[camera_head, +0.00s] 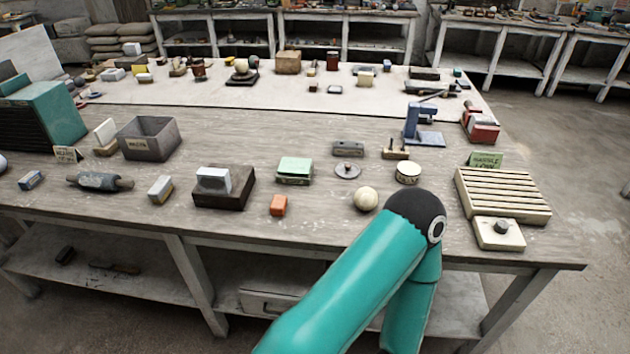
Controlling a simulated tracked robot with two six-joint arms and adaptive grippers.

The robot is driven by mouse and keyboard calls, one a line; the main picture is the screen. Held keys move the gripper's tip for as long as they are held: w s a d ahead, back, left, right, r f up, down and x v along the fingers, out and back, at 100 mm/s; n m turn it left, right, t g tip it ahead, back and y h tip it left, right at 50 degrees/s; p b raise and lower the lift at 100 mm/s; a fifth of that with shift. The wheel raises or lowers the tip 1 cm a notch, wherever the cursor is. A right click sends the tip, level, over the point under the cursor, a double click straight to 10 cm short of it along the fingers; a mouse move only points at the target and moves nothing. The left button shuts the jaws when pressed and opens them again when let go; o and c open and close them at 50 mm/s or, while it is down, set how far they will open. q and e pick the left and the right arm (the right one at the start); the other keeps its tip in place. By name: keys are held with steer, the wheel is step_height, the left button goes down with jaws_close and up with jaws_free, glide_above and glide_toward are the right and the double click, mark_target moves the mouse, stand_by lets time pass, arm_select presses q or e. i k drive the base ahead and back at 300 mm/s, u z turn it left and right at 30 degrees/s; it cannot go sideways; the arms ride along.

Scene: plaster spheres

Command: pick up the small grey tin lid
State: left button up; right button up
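A small round grey disc with a dark knob in its middle (347,171), which looks like the grey tin lid, lies flat on the workbench (330,215) right of centre. A round cream-topped tin (408,173) stands to its right, apart from it. A cream plaster ball (366,198) lies in front of the disc. One of my teal arms rises from the bottom, its dark elbow just right of the ball. Neither of my grippers shows in this view.
A green-topped box (294,170) stands left of the disc and a grey block (348,149) behind it. A slatted cream rack (503,195) stands at the right end. Bare bench lies between these things.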

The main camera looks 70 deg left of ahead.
mark_target(345, 171)
steer(key=k, duration=1.05)
steer(key=u, duration=0.85)
steer(key=i, duration=0.95)
steer(key=u, duration=0.15)
